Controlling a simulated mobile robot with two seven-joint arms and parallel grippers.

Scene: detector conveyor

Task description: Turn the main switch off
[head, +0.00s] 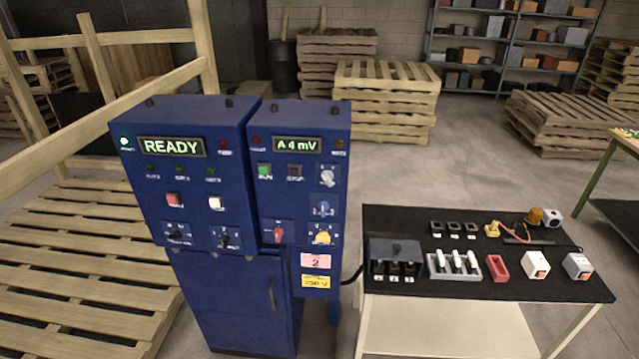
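A blue control cabinet (225,290) stands left of centre, with two panels side by side. The left panel (188,190) shows a lit READY display (172,147); the right panel (299,190) shows a display (297,144) reading A 4 mV. Low on the right panel are a red-handled switch (278,233) and a yellow rotary knob (322,238). Two black knobs (225,240) sit low on the left panel. The labels are too small to tell which is the main switch or its position. Neither of my grippers is in view.
A black-topped table (400,217) right of the cabinet bears a fuse-like tray, a red box, white switch boxes and small parts. Wooden pallets (70,260) and a wooden frame are at left. More pallets (385,90) and shelves (500,45) stand behind. Floor at right is partly clear.

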